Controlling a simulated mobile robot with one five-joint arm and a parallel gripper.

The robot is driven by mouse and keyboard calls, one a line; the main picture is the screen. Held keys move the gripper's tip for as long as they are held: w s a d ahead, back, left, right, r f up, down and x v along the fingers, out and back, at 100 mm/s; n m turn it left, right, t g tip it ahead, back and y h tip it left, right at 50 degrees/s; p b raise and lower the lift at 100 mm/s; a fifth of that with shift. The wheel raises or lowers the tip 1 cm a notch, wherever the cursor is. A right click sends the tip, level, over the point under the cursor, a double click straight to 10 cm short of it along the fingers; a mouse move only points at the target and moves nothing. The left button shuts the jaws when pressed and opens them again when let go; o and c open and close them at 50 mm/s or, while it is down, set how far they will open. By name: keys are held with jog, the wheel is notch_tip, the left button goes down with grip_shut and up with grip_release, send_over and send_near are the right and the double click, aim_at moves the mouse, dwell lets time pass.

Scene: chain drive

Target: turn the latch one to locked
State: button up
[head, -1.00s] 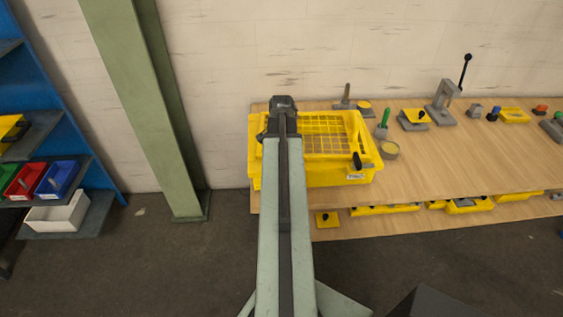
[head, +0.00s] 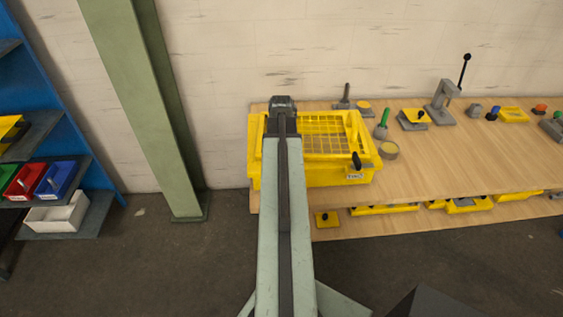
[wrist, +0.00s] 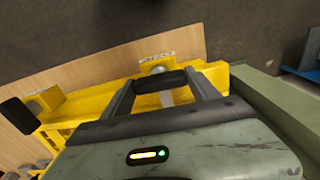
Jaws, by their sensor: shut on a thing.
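A yellow crate with a mesh top (head: 325,132) stands at the left end of the bench. In the wrist view my gripper (wrist: 161,92) is shut on a dark latch handle (wrist: 160,81), which lies crosswise between its two fingers. The latch's yellow mount (wrist: 156,65) is just beyond it, with a small label above that I cannot read. Another black latch handle (head: 357,161) is at the crate's right front corner, and it also shows at the left of the wrist view (wrist: 18,115).
A green pillar (head: 165,120) and a blue shelf with bins (head: 62,178) stand left.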

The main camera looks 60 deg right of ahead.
jog(key=shift+w+n, duration=0.15)
jog(key=shift+n, duration=0.15)
jog(key=o, duration=1.4)
jog(key=shift+c, duration=0.2)
notch_tip(320, 180, up, 8)
jog(key=p, duration=0.8)
jog(key=shift+f, duration=0.15)
